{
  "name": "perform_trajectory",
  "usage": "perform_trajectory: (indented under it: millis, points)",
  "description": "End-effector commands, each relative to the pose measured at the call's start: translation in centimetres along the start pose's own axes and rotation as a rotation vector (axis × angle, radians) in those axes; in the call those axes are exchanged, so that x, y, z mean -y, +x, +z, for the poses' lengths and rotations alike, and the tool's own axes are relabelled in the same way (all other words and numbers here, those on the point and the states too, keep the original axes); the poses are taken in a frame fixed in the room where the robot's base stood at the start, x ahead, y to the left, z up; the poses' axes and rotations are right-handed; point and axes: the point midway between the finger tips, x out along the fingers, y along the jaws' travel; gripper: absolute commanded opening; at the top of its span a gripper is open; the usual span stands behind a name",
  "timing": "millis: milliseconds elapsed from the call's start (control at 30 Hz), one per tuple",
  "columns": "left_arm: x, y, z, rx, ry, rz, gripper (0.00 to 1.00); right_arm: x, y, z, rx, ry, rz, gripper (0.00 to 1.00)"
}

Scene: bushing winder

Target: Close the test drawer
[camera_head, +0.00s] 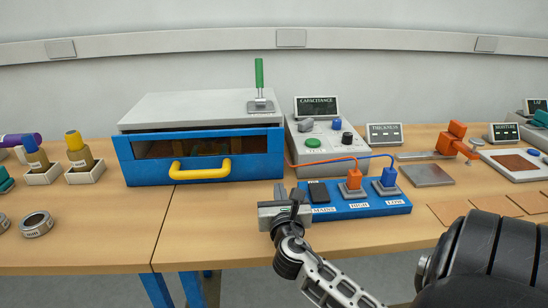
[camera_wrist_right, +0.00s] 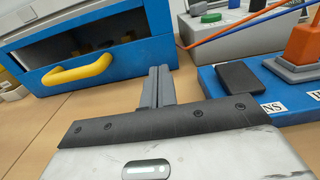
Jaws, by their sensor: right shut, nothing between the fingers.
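The test drawer is the blue box front with a yellow handle (camera_head: 200,169) under a grey top (camera_head: 200,106). In the head view its blue front (camera_head: 135,174) has a dark opening above the handle, with objects dimly visible inside. I cannot tell exactly how far the drawer stands out. In the right wrist view the blue front (camera_wrist_right: 125,66) and yellow handle (camera_wrist_right: 78,72) are ahead and left. My right gripper (camera_head: 281,193) is shut and empty, in front of the drawer's right corner, right of the handle. Its fingers (camera_wrist_right: 157,72) appear together. My left gripper is not in view.
A green-handled lever (camera_head: 259,80) stands on the grey top. Close to my right gripper is a blue terminal board (camera_head: 335,208) with orange and blue plugs. Behind it is the capacitance meter (camera_head: 317,135). Bare table (camera_head: 205,225) lies in front of the drawer.

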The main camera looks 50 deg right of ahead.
Motion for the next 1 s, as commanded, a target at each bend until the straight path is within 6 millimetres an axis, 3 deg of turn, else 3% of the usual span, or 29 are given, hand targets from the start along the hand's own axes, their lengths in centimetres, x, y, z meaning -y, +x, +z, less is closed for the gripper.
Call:
perform_trajectory:
  millis: [167,600,800,1000]
  points:
    - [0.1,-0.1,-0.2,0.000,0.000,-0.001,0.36,0.0,2.5,0.1,0.002,-0.002,-0.001,0.00]
    - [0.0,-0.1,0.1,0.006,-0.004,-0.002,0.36,0.0,11.4,0.0,0.001,0.003,-0.001,0.00]
    - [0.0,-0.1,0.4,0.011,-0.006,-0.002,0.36,0.0,13.3,0.0,0.001,0.001,0.001,0.00]
    - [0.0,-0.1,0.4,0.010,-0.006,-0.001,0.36,0.0,13.7,0.0,0.001,0.001,0.001,0.00]
